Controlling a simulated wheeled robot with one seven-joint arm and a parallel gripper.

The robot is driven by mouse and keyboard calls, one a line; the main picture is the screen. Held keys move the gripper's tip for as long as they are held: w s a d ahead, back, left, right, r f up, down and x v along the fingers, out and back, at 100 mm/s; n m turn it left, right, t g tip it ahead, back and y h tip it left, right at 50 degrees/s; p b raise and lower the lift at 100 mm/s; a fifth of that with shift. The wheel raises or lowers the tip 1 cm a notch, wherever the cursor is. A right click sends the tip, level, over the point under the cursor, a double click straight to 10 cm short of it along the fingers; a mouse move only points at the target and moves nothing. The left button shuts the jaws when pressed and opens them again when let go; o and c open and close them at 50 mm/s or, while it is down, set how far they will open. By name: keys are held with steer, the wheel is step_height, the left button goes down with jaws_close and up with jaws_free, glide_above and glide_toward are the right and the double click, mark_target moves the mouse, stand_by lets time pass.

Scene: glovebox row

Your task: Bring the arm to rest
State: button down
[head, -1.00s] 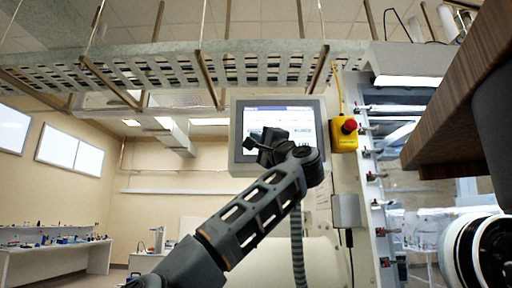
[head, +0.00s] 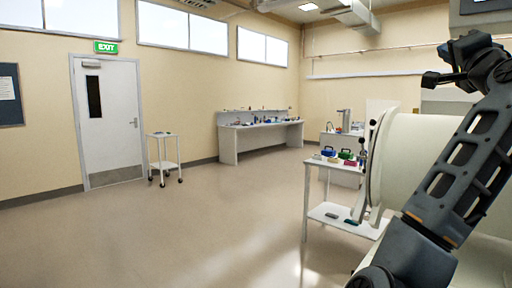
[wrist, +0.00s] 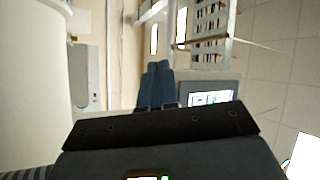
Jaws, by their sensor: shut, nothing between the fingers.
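My arm rises along the right side of the head view, bent at a joint near the top right. My gripper (head: 438,79) is at the end of it, small and dark, pointing left with no object in it. In the wrist view the blue-grey fingers (wrist: 157,86) lie together, with nothing between them. The far side of the gripper is hidden in the head view.
A large white cylindrical body (head: 412,165) stands close behind my arm. A white cart (head: 318,213) with small items is left of it. A small trolley (head: 163,160), a door (head: 108,120) and a bench (head: 262,126) are farther off. The floor at left is clear.

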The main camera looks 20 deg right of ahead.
steer(key=w+a+f+n+y, duration=0.15)
steer(key=a+f+n, duration=0.3)
steer(key=f, duration=0.65)
steer(key=w+a+f+n+y, duration=0.1)
steer(key=a+f+n+y, duration=0.3)
steer(key=f, duration=0.8)
steer(key=s+a+f+n+y, duration=0.1)
steer(key=s+a+f+n, duration=0.15)
steer(key=a+f, duration=0.45)
steer(key=s+a+f+n, duration=0.2)
steer(key=s+a+f, duration=0.2)
steer(key=f, duration=0.5)
steer(key=s+a+f+n+g+y, duration=0.2)
steer(key=s+a+f+n+y, duration=0.2)
steer(key=s+a+f, duration=0.85)
steer(key=s+a+n+g+y, duration=0.1)
steer(key=s+a, duration=0.2)
steer(key=s, duration=0.6)
steer(key=s+a+n+y, duration=0.1)
steer(key=s+a, duration=0.2)
steer(key=s, duration=0.6)
steer(key=shift+s+a+r+n+g, duration=0.2)
steer(key=shift+a+r+n+g, duration=0.1)
steer(key=shift+g, duration=0.1)
steer(key=shift+y, duration=0.25)
